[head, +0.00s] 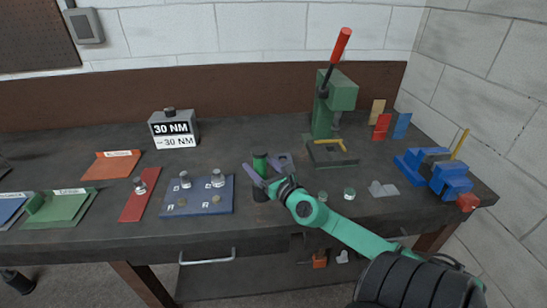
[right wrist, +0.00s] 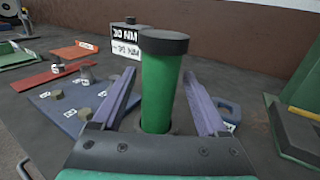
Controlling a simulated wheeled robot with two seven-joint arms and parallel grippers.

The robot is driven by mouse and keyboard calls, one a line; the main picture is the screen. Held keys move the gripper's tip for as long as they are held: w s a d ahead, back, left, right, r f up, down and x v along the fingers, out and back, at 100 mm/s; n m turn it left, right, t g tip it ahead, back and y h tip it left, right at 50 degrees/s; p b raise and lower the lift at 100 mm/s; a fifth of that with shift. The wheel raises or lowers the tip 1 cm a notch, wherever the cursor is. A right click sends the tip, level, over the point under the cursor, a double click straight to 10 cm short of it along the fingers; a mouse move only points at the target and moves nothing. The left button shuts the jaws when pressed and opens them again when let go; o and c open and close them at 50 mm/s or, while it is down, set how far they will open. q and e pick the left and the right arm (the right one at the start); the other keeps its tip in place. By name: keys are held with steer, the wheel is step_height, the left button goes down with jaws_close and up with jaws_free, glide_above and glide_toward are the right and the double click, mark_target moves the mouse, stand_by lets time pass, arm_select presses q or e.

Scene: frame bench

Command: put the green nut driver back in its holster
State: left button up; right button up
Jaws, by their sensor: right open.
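The green nut driver (right wrist: 161,90) stands upright with its black cap up, between the open fingers of my right gripper (right wrist: 162,98) in the right wrist view. A gap shows on both sides of the handle. Its lower end meets a dark ring, largely hidden by my gripper body. In the head view the driver (head: 260,164) shows near the bench's front edge, between the purple fingers of my right gripper (head: 266,170). A dark round piece (head: 261,194), perhaps the holster, sits just below it; how deep the driver sits I cannot tell. My left gripper is not in view.
A blue plate (head: 198,208) with several metal pieces lies left of the driver. A green press (head: 325,115) stands behind right, a blue vise (head: 450,178) at far right. A 30 NM box (head: 173,130) stands at the back. A drawer handle (head: 207,258) projects below the bench top.

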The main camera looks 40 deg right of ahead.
steer(key=s+a+b, duration=0.1)
steer(key=s+b, duration=0.3)
steer(key=s, duration=0.5)
steer(key=shift+s+a, duration=0.25)
